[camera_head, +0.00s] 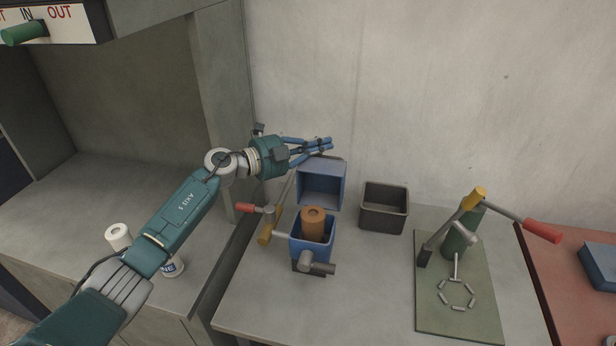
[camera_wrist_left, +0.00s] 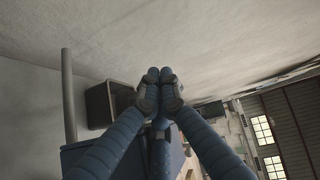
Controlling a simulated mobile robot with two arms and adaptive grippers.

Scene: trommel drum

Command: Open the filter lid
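The filter housing (camera_head: 326,252) is a blue open-topped box on the bench, with a brown cylindrical filter (camera_head: 313,222) standing in it. The blue filter lid (camera_head: 322,187) stands raised behind the housing, its hollow side facing forward. My left gripper (camera_head: 328,144) is just above the lid's top edge, fingers pointing right. In the left wrist view its fingertips (camera_wrist_left: 159,76) are together with nothing visible between them. The lid shows there as a blue surface (camera_wrist_left: 90,155) below the fingers; whether they touch it I cannot tell. My right gripper is not in view.
A dark open bin (camera_head: 384,207) stands right of the lid. A red-handled lever (camera_head: 245,207) and a yellow-gripped rod (camera_head: 265,233) are left of the housing.

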